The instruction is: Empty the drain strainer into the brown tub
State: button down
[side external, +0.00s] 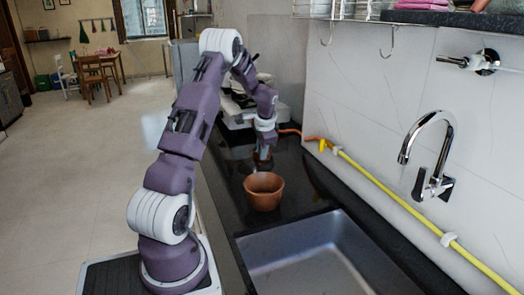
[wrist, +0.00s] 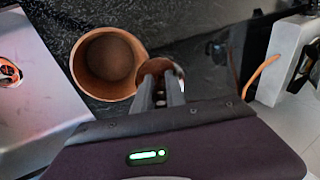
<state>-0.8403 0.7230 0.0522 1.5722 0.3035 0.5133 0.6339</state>
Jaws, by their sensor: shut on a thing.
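The brown tub (side external: 263,192) stands upright on the dark counter behind the sink. In the wrist view the tub (wrist: 105,64) shows its open mouth, and its inside looks empty. My gripper (side external: 262,158) points down just behind the tub, a little above the counter. In the wrist view my gripper (wrist: 160,88) is shut on a small round reddish-brown thing with a pale edge, seemingly the drain strainer (wrist: 154,67). It sits right beside the tub's rim; whether it touches cannot be told. The fingers hide part of it, and its contents are not clear.
The steel sink (side external: 300,255) lies in front of the tub; its drain (wrist: 9,73) shows at the left in the wrist view. A yellow hose (side external: 385,185) runs along the wall below the tap (side external: 432,150). A pale appliance (side external: 250,112) stands behind my gripper.

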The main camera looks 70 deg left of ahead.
dwell(0.4)
jog(key=shift+d+y, duration=0.15)
jog(key=shift+y, duration=0.55)
jog(key=shift+d, duration=0.15)
jog(key=shift+t+y, duration=0.3)
jog(key=shift+y, duration=0.3)
jog(key=shift+s+r, duration=0.1)
jog(key=shift+d+f+y, duration=0.25)
jog(key=shift+y, duration=0.15)
jog(key=shift+r+y, duration=0.2)
jog(key=shift+y, duration=0.1)
